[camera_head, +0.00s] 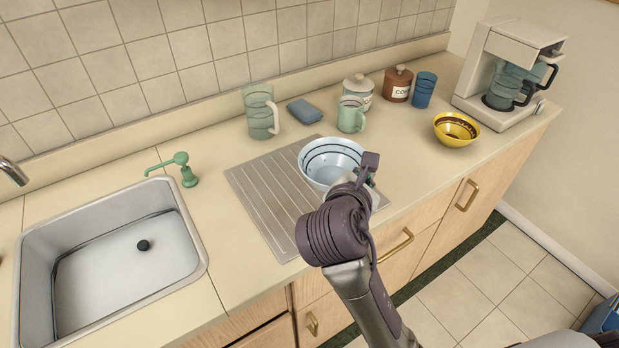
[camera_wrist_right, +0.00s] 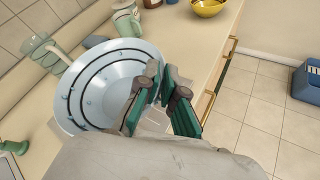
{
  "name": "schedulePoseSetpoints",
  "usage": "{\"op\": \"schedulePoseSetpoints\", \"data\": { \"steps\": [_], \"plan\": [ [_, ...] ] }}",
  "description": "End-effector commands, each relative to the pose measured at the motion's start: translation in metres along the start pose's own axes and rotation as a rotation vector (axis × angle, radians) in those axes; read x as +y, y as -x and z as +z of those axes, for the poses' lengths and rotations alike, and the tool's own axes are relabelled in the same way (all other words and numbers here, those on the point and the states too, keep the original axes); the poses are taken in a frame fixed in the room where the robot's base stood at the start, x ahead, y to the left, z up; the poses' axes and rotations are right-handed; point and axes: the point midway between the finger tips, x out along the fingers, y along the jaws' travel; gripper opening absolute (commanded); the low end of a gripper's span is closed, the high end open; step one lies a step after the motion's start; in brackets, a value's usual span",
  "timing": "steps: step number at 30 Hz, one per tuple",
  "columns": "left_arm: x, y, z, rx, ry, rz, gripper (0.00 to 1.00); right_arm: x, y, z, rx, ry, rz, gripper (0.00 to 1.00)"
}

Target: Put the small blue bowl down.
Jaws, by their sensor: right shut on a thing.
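The small blue bowl (camera_head: 325,160) is pale blue with dark rings inside. It is over the right end of the ribbed metal drainboard (camera_head: 262,205); I cannot tell whether its base touches. My right gripper (camera_head: 364,182) is at the bowl's near right rim, its fingertips mostly hidden by my wrist in the head view. In the right wrist view the bowl (camera_wrist_right: 100,85) looks tilted, and the green-padded fingers of the right gripper (camera_wrist_right: 163,95) are shut on its rim. My left gripper is in neither view.
A glass pitcher (camera_head: 260,112), blue sponge (camera_head: 304,111), green mug (camera_head: 351,115), canisters (camera_head: 397,84) and blue cup (camera_head: 424,90) stand behind the bowl. A yellow bowl (camera_head: 463,133) and coffee maker (camera_head: 505,70) are right. The sink (camera_head: 125,255) is left. Counter between the bowls is clear.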

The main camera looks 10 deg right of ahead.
Motion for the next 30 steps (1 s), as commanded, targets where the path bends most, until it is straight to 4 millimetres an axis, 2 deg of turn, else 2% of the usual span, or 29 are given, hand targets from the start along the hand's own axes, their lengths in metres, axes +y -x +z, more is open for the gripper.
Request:
{"op": "schedulePoseSetpoints", "data": {
  "steps": [2,5,8,15,21,25,30],
  "plan": [
    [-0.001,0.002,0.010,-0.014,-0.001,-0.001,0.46,-0.005,-0.009,0.006,-0.019,-0.017,-0.036,0.00],
    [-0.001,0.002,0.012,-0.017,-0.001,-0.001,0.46,-0.003,-0.020,0.001,-0.030,-0.022,-0.052,0.00],
    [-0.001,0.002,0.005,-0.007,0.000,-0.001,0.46,0.008,-0.035,-0.013,-0.031,-0.021,-0.051,0.00],
    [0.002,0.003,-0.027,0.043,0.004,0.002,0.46,0.040,-0.074,-0.051,-0.031,-0.021,-0.050,0.00],
    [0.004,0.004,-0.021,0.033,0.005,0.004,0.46,0.056,-0.094,-0.070,-0.031,-0.025,-0.048,0.00],
    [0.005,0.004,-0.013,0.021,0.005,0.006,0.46,0.056,-0.098,-0.076,-0.030,-0.023,-0.048,0.00],
    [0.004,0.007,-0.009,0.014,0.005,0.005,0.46,0.044,-0.108,-0.096,-0.031,-0.020,-0.050,0.00]
  ]
}}
